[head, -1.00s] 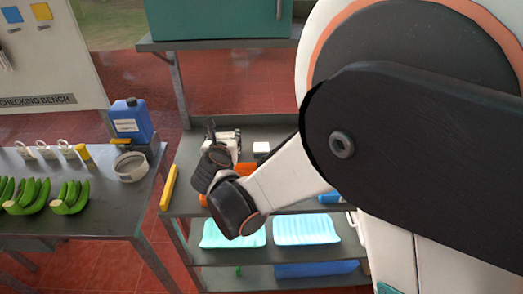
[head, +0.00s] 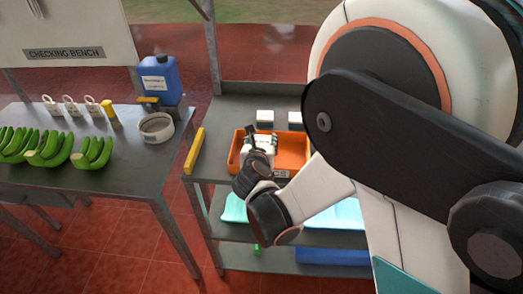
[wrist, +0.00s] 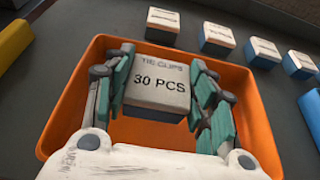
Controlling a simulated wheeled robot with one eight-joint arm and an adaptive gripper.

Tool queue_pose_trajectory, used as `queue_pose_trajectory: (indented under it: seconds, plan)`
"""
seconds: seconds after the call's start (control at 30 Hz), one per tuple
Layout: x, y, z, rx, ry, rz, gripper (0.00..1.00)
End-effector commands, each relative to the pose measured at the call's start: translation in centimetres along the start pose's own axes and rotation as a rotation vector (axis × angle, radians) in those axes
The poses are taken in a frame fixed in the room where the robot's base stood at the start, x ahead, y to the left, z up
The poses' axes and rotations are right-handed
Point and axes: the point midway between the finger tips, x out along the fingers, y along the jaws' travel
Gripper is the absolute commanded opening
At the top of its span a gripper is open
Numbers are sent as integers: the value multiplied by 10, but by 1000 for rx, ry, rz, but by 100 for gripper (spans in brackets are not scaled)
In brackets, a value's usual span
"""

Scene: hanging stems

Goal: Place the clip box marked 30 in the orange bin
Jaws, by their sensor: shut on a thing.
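The clip box marked 30 PCS (wrist: 157,88) is white on top with a grey lower part. In the wrist view it sits between the green pads of my gripper (wrist: 161,75), which is shut on it. The orange bin (wrist: 62,98) surrounds the box and the fingers in that view, so the box is over or inside it. I cannot tell whether the box touches the bin floor. In the head view the orange bin (head: 297,150) stands on the shelf top, and my gripper (head: 257,143) is at it, partly hiding it.
Several other clip boxes stand in a row behind the bin, one (wrist: 216,38) with a blue base. A yellow bar (head: 194,150) lies left of the bin. The bench at left holds green bananas (head: 48,150), a blue jug (head: 159,82) and a white ring (head: 156,127).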

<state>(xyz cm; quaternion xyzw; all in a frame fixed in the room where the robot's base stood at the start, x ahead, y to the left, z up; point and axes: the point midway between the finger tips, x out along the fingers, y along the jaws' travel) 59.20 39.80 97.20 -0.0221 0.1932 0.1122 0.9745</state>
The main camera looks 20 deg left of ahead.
Motion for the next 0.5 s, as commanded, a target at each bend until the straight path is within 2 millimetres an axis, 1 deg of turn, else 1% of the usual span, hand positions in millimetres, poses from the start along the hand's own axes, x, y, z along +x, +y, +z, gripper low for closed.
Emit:
queue_pose_trajectory:
  seconds: [0.03,0.1,0.17,0.5]
  plan:
    - [4,0,-12,0,0,1,27]
    - [7,-1,-22,-1,0,4,27]
    - [8,-1,-27,-1,0,5,27]
    - [8,-1,-28,-2,0,6,27]
